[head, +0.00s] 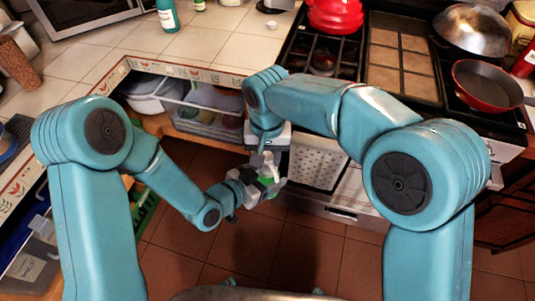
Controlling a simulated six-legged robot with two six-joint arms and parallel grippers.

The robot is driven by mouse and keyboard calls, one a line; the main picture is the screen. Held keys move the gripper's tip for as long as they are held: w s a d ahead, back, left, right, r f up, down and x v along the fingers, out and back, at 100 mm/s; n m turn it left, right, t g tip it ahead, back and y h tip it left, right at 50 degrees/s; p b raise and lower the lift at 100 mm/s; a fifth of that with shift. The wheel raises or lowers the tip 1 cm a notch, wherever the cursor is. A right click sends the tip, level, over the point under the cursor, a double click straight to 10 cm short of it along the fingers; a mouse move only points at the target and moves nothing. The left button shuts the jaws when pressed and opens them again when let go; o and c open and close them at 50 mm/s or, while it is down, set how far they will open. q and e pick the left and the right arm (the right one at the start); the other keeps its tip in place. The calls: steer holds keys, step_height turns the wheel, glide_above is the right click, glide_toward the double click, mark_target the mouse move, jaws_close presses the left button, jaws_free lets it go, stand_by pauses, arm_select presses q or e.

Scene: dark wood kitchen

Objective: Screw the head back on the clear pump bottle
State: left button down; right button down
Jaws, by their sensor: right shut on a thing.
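My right gripper (266,154) points down from above and is shut on a small whitish part, which looks like the pump head (264,163). My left gripper (262,184) reaches in from the lower left, just below it. A small green and pale patch between the grippers looks like part of the clear pump bottle (267,180). The fingers hide most of it. I cannot tell whether head and bottle touch, or whether the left fingers are closed.
The tiled counter (215,40) holds a teal bottle (167,15). A stove with a red kettle (335,14) and a red pan (487,85) stands at right.

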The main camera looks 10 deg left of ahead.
steer(key=m, duration=0.6)
steer(key=c, duration=0.7)
jaws_free()
step_height(320, 180, up, 12)
